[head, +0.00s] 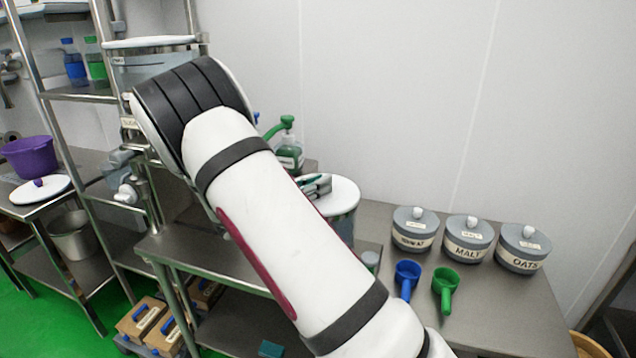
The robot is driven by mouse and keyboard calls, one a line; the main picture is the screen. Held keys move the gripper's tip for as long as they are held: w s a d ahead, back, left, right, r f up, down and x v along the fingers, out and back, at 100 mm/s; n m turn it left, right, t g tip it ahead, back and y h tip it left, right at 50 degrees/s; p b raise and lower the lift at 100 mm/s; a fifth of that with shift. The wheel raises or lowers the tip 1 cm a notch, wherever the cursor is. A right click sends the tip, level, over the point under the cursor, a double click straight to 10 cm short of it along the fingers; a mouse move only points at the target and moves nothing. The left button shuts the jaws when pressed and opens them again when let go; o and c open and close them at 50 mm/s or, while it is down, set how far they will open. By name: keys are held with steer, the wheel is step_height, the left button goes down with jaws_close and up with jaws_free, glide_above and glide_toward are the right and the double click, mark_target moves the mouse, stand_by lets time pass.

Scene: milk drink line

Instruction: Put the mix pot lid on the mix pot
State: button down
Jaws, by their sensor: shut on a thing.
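The mix pot lid (343,196) is a white disc, level, in the middle of the head view. It is directly over a pale grey pot, which looks like the mix pot (343,224). My gripper (318,187) is small in view at the lid's top left and is shut on the lid, seemingly at its handle. My arm hides the left part of the pot and much of the gripper. I cannot tell whether the lid's rim touches the pot all round.
Three lidded jars, one marked malt (468,240) and one oats (522,248), stand right on the steel table. A blue scoop (407,278) and a green scoop (445,288) lie before them. A green-topped bottle (289,150) stands behind the arm. A purple pot (30,157) stands far left.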

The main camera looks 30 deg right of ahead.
steer(key=shift+f, duration=0.15)
steer(key=c, duration=1.4)
jaws_free()
steer(key=shift+o, duration=0.2)
